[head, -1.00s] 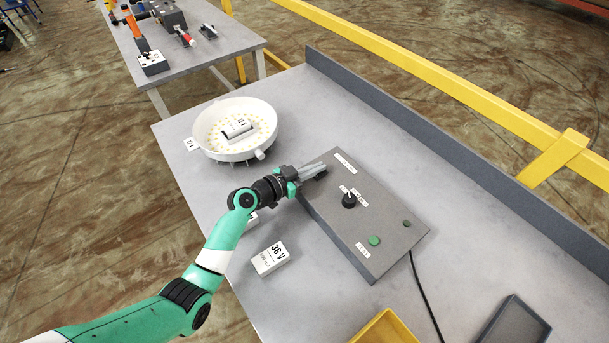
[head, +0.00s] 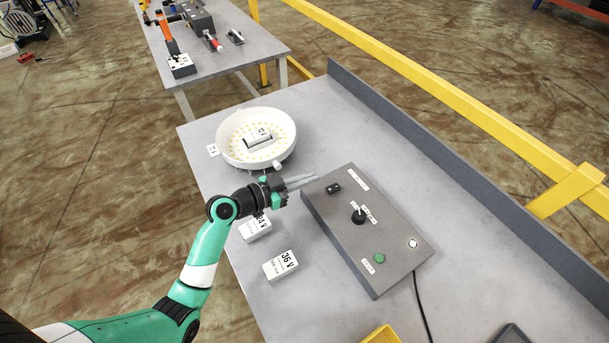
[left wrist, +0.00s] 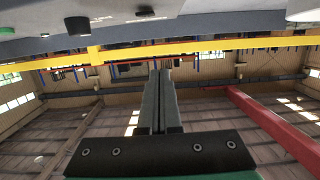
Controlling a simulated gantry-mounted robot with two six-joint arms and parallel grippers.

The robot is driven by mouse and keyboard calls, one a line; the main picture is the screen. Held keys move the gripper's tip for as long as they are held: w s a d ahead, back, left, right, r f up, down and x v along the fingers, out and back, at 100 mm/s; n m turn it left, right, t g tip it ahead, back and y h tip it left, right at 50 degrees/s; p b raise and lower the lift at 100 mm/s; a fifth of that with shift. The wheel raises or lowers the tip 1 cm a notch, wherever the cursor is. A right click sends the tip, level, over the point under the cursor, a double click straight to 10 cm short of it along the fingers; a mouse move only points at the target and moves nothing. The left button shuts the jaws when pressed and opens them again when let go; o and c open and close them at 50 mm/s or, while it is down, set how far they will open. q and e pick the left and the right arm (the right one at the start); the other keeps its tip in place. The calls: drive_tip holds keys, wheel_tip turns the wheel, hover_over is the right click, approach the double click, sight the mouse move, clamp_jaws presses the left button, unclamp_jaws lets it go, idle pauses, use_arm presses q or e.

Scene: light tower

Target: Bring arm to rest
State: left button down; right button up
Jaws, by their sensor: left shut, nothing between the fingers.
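My left gripper (head: 302,181) is shut and empty. In the head view it hovers by the upper left corner of the grey control box (head: 372,245), and I cannot tell its exact height. In the left wrist view its two fingers (left wrist: 158,85) lie together. The control box has a black rocker switch (head: 333,188), a black knob (head: 358,216), a green button (head: 379,258) and a round lamp that looks white (head: 413,243). My right gripper is not in view.
A white round lamp bowl (head: 283,118) with a block inside stands behind the gripper. A 36 V block (head: 281,265) and another white block (head: 255,229) lie left of the box. A yellow bin (head: 382,336) is at the front. A raised grey edge (head: 450,170) borders the table's right side.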

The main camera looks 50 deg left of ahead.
use_arm(q)
drive_tip(key=shift+s+r, duration=0.15)
drive_tip(key=shift+s, duration=0.35)
